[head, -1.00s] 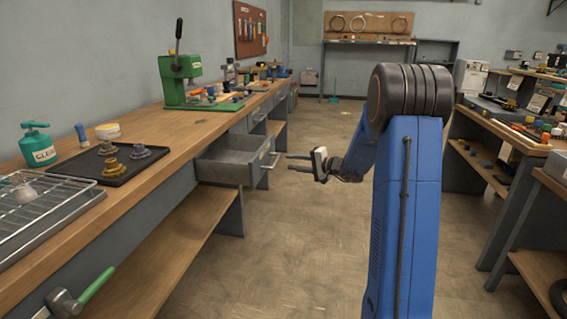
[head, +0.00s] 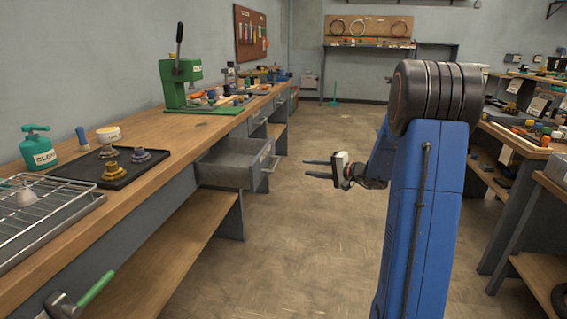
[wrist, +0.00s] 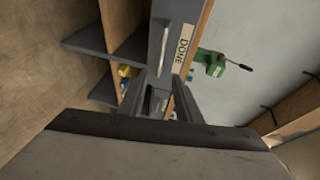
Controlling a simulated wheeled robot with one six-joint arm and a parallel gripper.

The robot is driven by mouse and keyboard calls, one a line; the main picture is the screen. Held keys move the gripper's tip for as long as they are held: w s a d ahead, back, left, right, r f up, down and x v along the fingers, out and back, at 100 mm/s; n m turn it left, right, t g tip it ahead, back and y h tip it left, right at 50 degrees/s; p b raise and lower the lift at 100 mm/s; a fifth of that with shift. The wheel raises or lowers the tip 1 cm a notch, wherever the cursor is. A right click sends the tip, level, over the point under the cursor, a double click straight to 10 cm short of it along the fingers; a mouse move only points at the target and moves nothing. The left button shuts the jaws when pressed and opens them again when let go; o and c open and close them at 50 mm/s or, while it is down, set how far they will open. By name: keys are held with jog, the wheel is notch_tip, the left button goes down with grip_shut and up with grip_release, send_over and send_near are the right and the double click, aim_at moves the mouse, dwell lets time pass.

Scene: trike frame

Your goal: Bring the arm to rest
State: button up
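My gripper (head: 305,168) is in the air over the aisle, to the right of the open drawer (head: 232,172). Its two dark fingers point left, apart, with nothing between them in the head view. My blue arm stands upright at the right of the head view, with its dark round joint on top. The wrist view is tilted on its side and shows the gripper fingers (wrist: 160,100) apart, with a drawer front labelled DONE (wrist: 183,42) beyond them.
The long wooden workbench (head: 160,133) runs along the left, with a green press (head: 177,82), a black tray (head: 105,174) and a wire rack (head: 45,217) on it. Another bench (head: 510,140) stands at right. The floor (head: 300,245) between is clear.

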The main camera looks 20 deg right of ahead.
jog(key=s+a+r+n+g, duration=0.2)
jog(key=s+a+n+g, duration=0.6)
jog(key=s+a, duration=1.5)
jog(key=s+d+f+n+g+h, duration=0.1)
jog(key=s+f+n+h, duration=0.2)
jog(key=s, duration=1.9)
jog(key=h, duration=0.5)
jog(key=shift+s+d, duration=0.15)
jog(key=shift+d, duration=0.25)
